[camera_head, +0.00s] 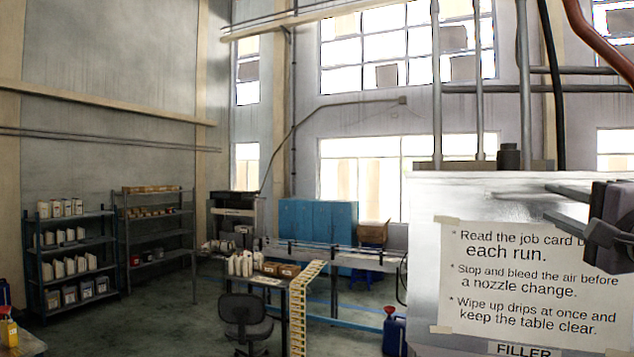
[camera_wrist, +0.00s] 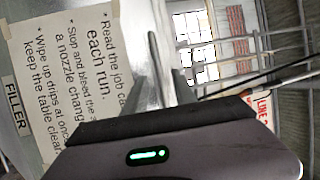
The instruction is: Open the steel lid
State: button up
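The white cabinet (camera_head: 425,285) marked FILLER stands at the right in the head view, with a pale metallic upper surface (camera_head: 470,195). I cannot make out a separate steel lid or its edge. My gripper (camera_head: 604,228) is a dark block at the right edge, partly cut off, in front of the cabinet's upper part.
Pipes (camera_head: 480,80) rise behind the cabinet. A desk (camera_head: 270,283) with white bottles, an office chair (camera_head: 245,318) and a yellow ladder-like frame (camera_head: 302,300) stand mid-left. Shelves (camera_head: 72,265) line the left wall. A dark blue container (camera_head: 394,335) stands beside the cabinet. Open floor lies at left.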

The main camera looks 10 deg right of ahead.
aim_at(543, 199)
jog(key=p+x, duration=0.1)
jog(key=x, duration=0.4)
jog(key=shift+s, duration=0.1)
grip_shut()
jog(key=shift+f, duration=0.1)
dwell(1.1)
